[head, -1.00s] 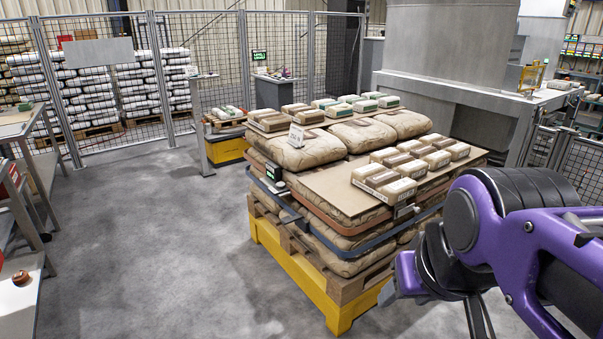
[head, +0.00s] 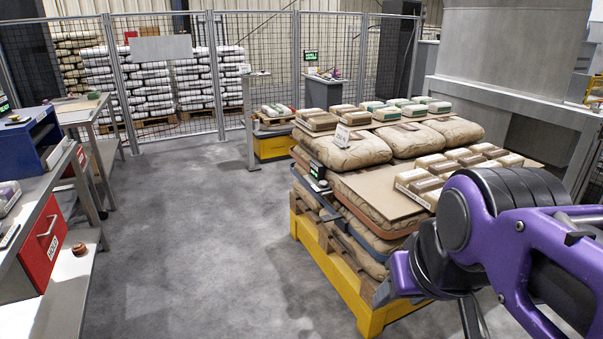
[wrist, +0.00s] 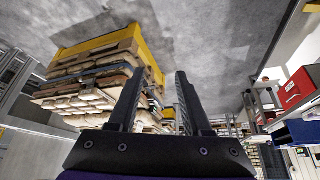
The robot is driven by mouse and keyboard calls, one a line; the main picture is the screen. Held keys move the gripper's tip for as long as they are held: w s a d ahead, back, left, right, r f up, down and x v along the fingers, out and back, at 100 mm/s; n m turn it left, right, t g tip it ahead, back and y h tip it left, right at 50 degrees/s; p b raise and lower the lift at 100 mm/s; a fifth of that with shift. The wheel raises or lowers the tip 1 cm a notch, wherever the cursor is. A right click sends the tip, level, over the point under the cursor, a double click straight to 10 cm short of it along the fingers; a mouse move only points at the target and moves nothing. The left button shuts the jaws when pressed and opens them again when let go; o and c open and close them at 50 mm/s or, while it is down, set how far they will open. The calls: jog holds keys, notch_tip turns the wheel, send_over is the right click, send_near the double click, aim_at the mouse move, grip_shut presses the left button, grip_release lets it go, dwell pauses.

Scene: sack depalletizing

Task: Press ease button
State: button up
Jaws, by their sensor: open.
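A small black device with a green display (head: 317,171) sits at the near left corner of the sack stack, on the dark strap around it. No button can be made out at this size. The strapped sacks (head: 375,205) lie on a wooden pallet on a yellow base (head: 345,288). My gripper (wrist: 158,75) is open and empty in the wrist view, with two dark fingers apart. The pallet stack (wrist: 95,85) shows upside down beyond the left finger, apart from it. In the head view my purple arm is at right, in front of the stack's near right part.
Small packs in rows (head: 455,170) lie on a board on the sacks. A bench at left holds a red drawer unit (head: 45,240), a blue box (head: 30,135) and a brownish-red knob-like item (head: 80,248). Grey floor (head: 200,220) lies free between bench and pallet. Mesh fencing stands behind.

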grip_shut()
dwell(1.5)
